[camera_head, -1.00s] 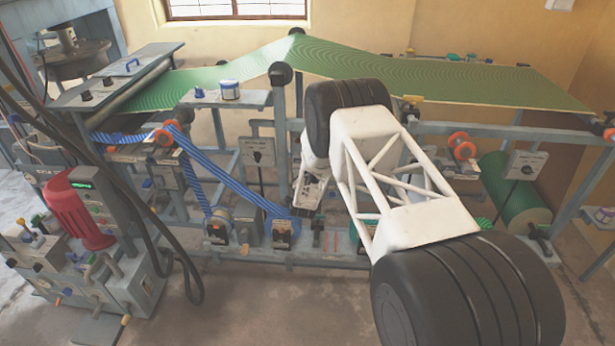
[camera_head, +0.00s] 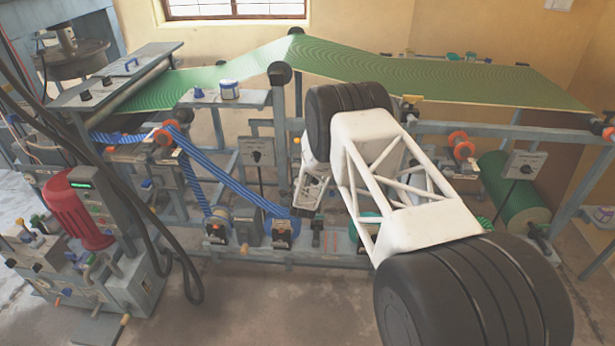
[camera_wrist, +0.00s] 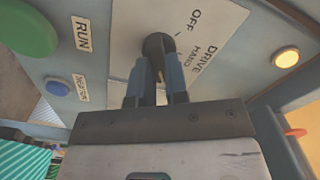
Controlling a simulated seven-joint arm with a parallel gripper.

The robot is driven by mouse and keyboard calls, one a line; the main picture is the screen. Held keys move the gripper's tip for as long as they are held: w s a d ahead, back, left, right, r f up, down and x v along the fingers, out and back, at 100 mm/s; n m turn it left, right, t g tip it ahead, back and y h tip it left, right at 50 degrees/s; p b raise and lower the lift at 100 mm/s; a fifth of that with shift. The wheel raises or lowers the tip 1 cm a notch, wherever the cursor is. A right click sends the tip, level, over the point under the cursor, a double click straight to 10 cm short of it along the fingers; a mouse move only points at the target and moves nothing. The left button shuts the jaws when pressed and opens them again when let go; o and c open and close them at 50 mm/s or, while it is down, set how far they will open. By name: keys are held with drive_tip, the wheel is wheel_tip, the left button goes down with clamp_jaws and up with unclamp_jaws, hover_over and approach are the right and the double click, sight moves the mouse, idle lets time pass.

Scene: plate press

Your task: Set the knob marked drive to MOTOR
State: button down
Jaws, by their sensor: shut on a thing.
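In the wrist view, a dark round knob (camera_wrist: 156,44) sits on a pale plate (camera_wrist: 205,22) lettered DRIVE, with OFF and HAND marked beside it. The word MOTOR is not readable; that side of the plate is partly behind the knob and my fingers. A short dark tick on the plate lies between the knob and OFF. I cannot make out where the knob's pointer stands. My gripper (camera_wrist: 157,72) is shut on the knob, one finger on either side. In the head view the knob cannot be made out near my wrist.
In the wrist view, a green RUN button (camera_wrist: 25,28) is left of the plate, a blue button (camera_wrist: 56,87) is below it, and a lit amber lamp (camera_wrist: 286,57) is at right. In the head view, the blue web (camera_head: 235,185) runs down close left of my wrist.

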drive_tip(key=c, duration=1.1)
unclamp_jaws()
drive_tip(key=shift+c, duration=0.2)
drive_tip(key=shift+s, duration=0.15)
drive_tip(key=s, duration=0.7)
drive_tip(key=shift+s, duration=0.25)
